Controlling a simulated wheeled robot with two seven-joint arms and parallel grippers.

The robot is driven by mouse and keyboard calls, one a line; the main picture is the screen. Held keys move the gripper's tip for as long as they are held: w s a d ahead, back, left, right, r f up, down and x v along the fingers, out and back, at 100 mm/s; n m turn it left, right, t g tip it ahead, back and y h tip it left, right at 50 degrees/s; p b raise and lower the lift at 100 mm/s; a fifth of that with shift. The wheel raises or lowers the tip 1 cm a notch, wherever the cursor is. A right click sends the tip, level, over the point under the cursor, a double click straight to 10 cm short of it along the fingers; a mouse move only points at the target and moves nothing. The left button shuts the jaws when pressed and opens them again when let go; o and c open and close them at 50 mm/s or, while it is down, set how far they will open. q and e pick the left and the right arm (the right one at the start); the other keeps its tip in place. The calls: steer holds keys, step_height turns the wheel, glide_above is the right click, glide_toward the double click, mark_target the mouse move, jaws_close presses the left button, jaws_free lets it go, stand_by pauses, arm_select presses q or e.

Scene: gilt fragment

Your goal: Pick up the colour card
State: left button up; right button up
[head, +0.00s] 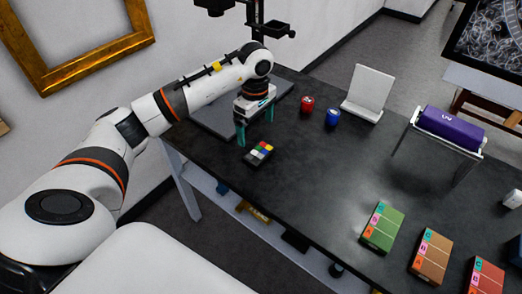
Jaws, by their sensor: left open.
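The colour card (260,152), a small dark card with several coloured squares, lies on the black table near its left front edge. My left gripper (255,134) is open, with its teal fingers pointing down. In the picture its fingers are just above and to the left of the card; I cannot tell the exact height. Nothing shows between the fingers. My right gripper is not in view.
A red jar (307,105) and a blue jar (332,117) stand right of the gripper, before a white stand (369,92). A purple UV lamp (450,129) stands at right. Green (382,228), orange (429,255) and red (486,277) boxes line the front right. The table middle is clear.

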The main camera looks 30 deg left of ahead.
mark_target(259, 152)
arm_select(q)
step_height(259, 152, down, 4)
steer(key=shift+r+p, duration=0.15)
steer(key=shift+p, duration=0.2)
steer(key=shift+d+f+p, duration=0.2)
steer(key=shift+f+p, duration=0.1)
steer(key=shift+f, duration=0.25)
steer(key=f, duration=0.1)
steer(key=f+p, duration=0.1)
steer(key=f, duration=0.1)
steer(key=shift+w+d+f, duration=0.15)
steer(key=shift+d+f, duration=0.1)
steer(key=shift+f, duration=0.5)
steer(key=shift+c, duration=0.2)
steer(key=c, duration=0.8)
